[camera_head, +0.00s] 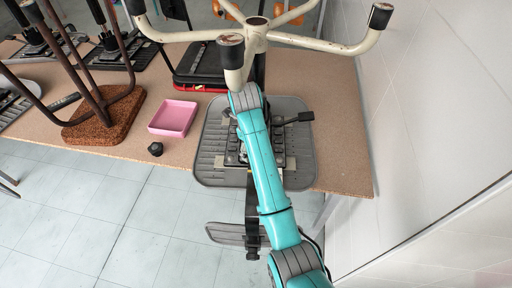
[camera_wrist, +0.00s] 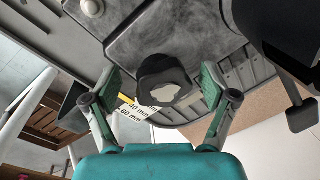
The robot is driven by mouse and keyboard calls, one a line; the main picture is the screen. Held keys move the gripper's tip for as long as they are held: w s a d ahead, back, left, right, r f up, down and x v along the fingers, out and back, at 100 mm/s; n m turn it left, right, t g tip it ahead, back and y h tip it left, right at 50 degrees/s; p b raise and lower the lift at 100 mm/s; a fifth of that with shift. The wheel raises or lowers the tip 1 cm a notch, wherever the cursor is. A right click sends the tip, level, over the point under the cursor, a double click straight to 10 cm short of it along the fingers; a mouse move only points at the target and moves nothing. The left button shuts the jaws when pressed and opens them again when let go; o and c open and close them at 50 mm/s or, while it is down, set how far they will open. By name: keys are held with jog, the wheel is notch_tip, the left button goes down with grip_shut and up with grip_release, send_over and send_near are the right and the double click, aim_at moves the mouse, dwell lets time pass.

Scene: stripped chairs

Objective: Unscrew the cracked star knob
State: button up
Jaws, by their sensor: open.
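A black knob (camera_wrist: 165,72) with a pale, broken-looking patch on its face is in the middle of the wrist view, in front of a grey chair part. My gripper (camera_wrist: 161,82) is open, with one green-padded finger on each side of the knob. Gaps show between the knob and both fingers. In the head view my arm covers the gripper and this knob. The upturned grey chair seat (camera_head: 211,150) lies on the table under my arm. Another black knob (camera_head: 155,148) lies loose near the table's front edge.
A pink tray (camera_head: 173,118) stands left of the seat on the brown table (camera_head: 345,165). A black lever (camera_head: 300,117) sticks out right of my arm. The chair's pale star base (camera_head: 315,43) rises over the back. A brown-seated stool (camera_head: 105,118) is at left. A wall borders the right.

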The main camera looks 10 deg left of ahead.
jog(key=shift+m, duration=0.8)
jog(key=shift+m, duration=0.5)
jog(key=shift+w+m, duration=0.1)
jog(key=shift+m, duration=0.2)
jog(key=shift+f, duration=0.1)
grip_shut()
jog(key=n, duration=0.8)
jog(key=shift+s+d+f+n+y, duration=0.1)
jog(key=shift+s+n+y, duration=0.1)
jog(key=shift+n+y, duration=0.15)
jog(key=n, duration=0.3)
jog(key=shift+y, duration=0.25)
